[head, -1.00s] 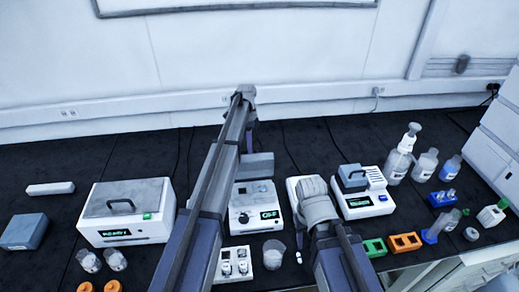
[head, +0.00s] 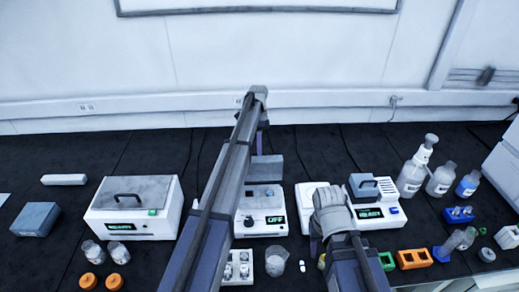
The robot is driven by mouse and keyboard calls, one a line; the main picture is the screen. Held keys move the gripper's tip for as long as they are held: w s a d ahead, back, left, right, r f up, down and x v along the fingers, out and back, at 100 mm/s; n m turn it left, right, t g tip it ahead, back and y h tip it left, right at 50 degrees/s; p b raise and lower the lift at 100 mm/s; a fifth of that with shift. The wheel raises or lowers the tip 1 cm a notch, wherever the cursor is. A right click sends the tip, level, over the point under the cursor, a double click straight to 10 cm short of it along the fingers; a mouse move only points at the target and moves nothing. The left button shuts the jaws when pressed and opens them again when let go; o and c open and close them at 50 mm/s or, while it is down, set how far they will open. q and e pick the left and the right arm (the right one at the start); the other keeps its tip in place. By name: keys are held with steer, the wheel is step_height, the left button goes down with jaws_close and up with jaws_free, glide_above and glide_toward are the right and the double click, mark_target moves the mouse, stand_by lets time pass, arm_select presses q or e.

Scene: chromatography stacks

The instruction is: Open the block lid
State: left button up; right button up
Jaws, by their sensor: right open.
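A white block unit (head: 391,217) with a lit green display stands right of centre. Its grey lid (head: 363,186) with a dark handle sits on top and looks closed. My right gripper (head: 331,212) is over the left part of this unit, just left of the lid and apart from it as far as I can see. It is open; its fingertips are mostly hidden by my wrist. My left arm reaches up across the middle, and its gripper end (head: 262,140) is largely hidden behind the arm, so its jaws cannot be made out.
A larger white box (head: 160,225) with a grey handled top stands at left. A white device (head: 277,224) showing OFF is behind my left arm. A beaker (head: 275,262), orange rack (head: 413,259) and bottles (head: 412,180) stand nearby. Dark bench behind the units is mostly clear.

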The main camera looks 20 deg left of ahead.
arm_select(q)
steer(key=shift+o, duration=0.4)
steer(key=shift+r, duration=0.1)
steer(key=p+v, duration=0.7)
steer(key=shift+r, duration=0.25)
steer(key=shift+w+a, duration=0.1)
